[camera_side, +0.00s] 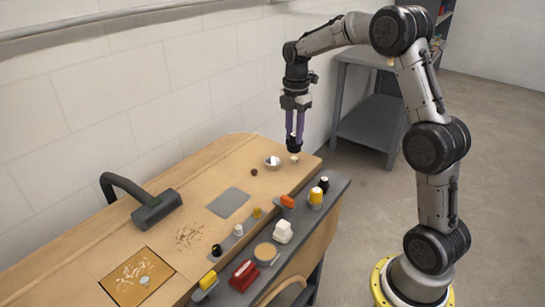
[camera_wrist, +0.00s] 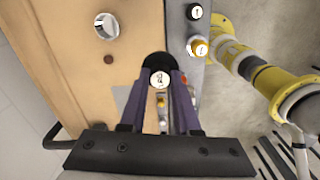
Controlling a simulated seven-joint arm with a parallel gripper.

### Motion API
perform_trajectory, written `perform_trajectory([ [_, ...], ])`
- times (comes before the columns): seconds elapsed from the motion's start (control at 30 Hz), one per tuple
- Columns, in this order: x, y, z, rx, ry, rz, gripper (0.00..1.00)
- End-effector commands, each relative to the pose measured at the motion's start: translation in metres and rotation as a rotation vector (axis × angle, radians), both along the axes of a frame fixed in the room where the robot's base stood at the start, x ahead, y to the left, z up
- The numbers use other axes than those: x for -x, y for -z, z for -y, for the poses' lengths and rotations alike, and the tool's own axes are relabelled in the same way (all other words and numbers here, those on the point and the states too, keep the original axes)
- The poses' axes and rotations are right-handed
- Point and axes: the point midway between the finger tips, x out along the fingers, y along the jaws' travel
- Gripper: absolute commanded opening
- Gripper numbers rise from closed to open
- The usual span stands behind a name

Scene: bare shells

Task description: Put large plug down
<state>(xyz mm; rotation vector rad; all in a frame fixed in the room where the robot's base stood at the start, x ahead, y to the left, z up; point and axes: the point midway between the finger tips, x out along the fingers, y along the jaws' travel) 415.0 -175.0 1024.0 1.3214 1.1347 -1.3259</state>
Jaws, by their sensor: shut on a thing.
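My gripper (camera_side: 295,130) hangs above the right end of the wooden bench, with its purple fingers pointing down. It is shut on the large plug (camera_side: 294,143), a dark piece between the fingertips. A small pale piece shows right under it; I cannot tell whether that is part of the plug. In the wrist view the plug (camera_wrist: 153,63) is black and round with a white, marked end face, held between the fingertips. The side view suggests it is a little above the bench top (camera_side: 235,150).
A grey strip (camera_side: 335,188) along the bench edge carries a black piece (camera_side: 324,184), a yellow-topped piece (camera_side: 316,196) and several other items.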

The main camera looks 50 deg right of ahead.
Motion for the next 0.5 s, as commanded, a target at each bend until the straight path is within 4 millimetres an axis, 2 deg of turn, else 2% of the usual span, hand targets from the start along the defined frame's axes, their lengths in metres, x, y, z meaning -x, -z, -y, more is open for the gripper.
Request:
perform_trajectory([
  [0.1, -0.023, 0.013, 0.01, -0.001, 0.001, -0.003, 0.0],
  [0.37, -0.069, 0.035, 0.03, 0.0, 0.001, -0.001, 0.0],
  [0.5, -0.087, 0.062, 0.038, -0.001, 0.001, -0.003, 0.0],
])
